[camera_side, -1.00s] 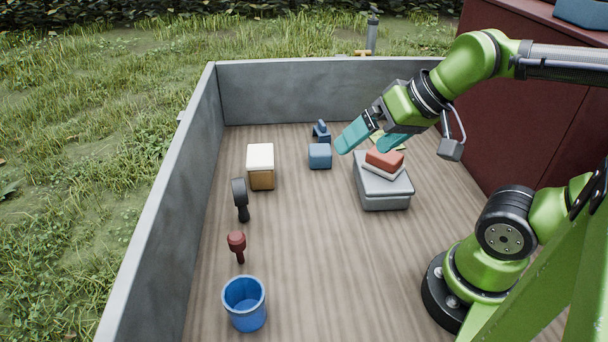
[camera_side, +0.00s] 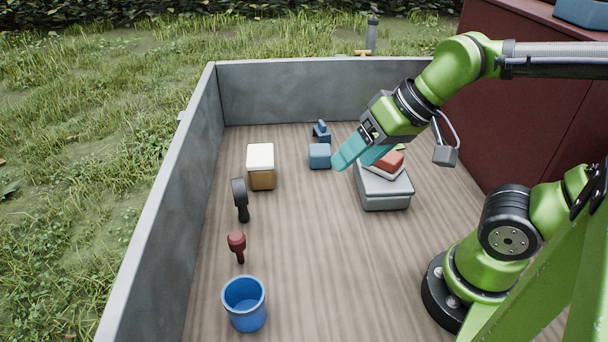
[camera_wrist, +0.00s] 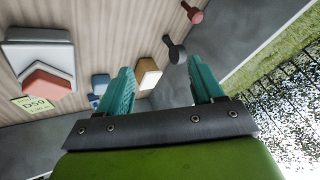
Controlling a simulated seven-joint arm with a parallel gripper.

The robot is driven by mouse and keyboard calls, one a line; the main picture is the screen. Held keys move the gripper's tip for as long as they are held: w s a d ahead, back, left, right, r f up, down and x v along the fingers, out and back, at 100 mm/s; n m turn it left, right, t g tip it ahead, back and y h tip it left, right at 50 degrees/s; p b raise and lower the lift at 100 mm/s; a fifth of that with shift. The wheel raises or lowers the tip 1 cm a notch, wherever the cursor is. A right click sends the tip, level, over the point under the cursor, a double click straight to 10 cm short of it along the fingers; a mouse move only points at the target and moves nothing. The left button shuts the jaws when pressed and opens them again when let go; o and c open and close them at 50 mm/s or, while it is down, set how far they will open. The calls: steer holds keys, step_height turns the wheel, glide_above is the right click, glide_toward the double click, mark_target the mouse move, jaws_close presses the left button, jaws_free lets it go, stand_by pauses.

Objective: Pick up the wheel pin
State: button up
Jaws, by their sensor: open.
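Nothing in view is labelled as the wheel pin, and I cannot tell which item it is. Two pin-like items lie on the wooden bed: a dark red knobbed piece (camera_side: 237,245) and a black piece with a broad head (camera_side: 240,199). In the wrist view the red piece (camera_wrist: 194,14) and black piece (camera_wrist: 176,50) show at the top, beyond the fingers. My gripper (camera_side: 355,159) has teal fingers, is open and empty, and hangs in the air by the grey case, right of both pieces. It also shows in the wrist view (camera_wrist: 160,66).
A grey case (camera_side: 384,201) carries a red block (camera_side: 389,161). A blue block (camera_side: 319,156), a small dark blue piece (camera_side: 321,132), a white-topped brown box (camera_side: 261,168) and a blue bucket (camera_side: 245,303) stand about. Grey walls (camera_side: 300,92) edge the bed. The bed's middle is clear.

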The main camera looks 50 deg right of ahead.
steer(key=w+a+f+n+g, duration=0.3)
steer(key=a+f, duration=0.1)
steer(key=a, duration=0.3)
steer(key=n+t+h, duration=0.1)
steer(key=n+h, duration=0.1)
glide_toward(242, 237)
steer(key=x, duration=0.8)
steer(key=shift+a+x, duration=0.2)
steer(key=shift+x, duration=2.9)
steer(key=shift+w, duration=0.15)
steer(key=shift+r, duration=0.1)
steer(key=c, duration=1.1)
